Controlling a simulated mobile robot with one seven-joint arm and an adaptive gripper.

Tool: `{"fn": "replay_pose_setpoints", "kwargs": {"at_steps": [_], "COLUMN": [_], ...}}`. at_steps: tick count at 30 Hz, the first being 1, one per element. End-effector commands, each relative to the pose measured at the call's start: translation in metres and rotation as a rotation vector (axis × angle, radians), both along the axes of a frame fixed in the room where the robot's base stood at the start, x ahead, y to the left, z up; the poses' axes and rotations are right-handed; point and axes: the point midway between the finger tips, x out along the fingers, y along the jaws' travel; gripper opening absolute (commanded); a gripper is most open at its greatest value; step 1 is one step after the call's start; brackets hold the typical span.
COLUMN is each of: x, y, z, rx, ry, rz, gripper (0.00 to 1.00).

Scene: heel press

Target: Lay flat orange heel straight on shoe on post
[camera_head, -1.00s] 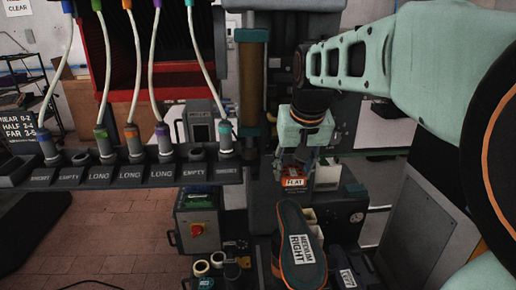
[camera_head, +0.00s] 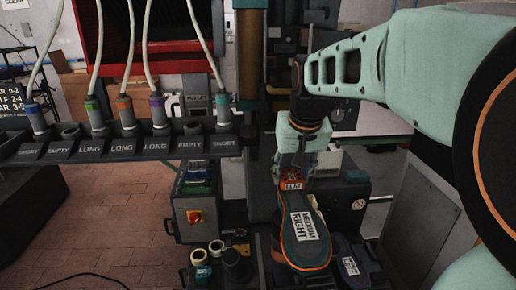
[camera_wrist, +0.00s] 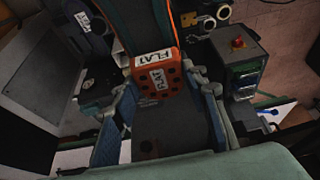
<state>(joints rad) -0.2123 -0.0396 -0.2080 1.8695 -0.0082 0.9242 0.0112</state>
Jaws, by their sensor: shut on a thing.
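The orange heel (camera_head: 291,183), labelled FLAT, is held in my gripper (camera_head: 295,170) at the far end of the shoe. In the wrist view the heel (camera_wrist: 158,72) shows FLAT labels on two faces and dark holes, and sits between the fingers of my gripper (camera_wrist: 165,92). The shoe (camera_head: 305,248) lies sole up, dark with an orange edge and a MEDIUM RIGHT label. In the wrist view the shoe (camera_wrist: 138,25) runs up from the heel. I cannot tell whether heel and shoe touch. The post under the shoe is hidden.
A rack (camera_head: 130,148) with several hoses and sockets labelled LONG, EMPTY and SHORT stands at the left. A control box (camera_head: 198,212) with a red button stands left of the shoe. Another dark shoe (camera_head: 350,268) lies at lower right. Tape rolls (camera_head: 208,253) sit below the box.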

Motion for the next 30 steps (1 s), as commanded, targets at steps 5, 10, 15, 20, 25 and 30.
{"fn": "replay_pose_setpoints", "kwargs": {"at_steps": [5,10,15,20,25,30], "x": [0.0002,0.0003,0.0002,0.0003,0.0003,0.0002], "y": [0.0001,0.0001,0.0001,0.0001,0.0001,0.0002], "z": [-0.0009,-0.0006,-0.0006,-0.0015,-0.0041,-0.0067], "rx": [0.0,0.0,0.0,0.0,0.0,0.0], "ry": [-0.001,-0.001,-0.001,-0.001,-0.001,-0.001], "rz": [0.0,0.0,0.0,0.0,0.0,0.0], "gripper": [0.16,0.16,0.16,0.16,0.16,0.16]}}
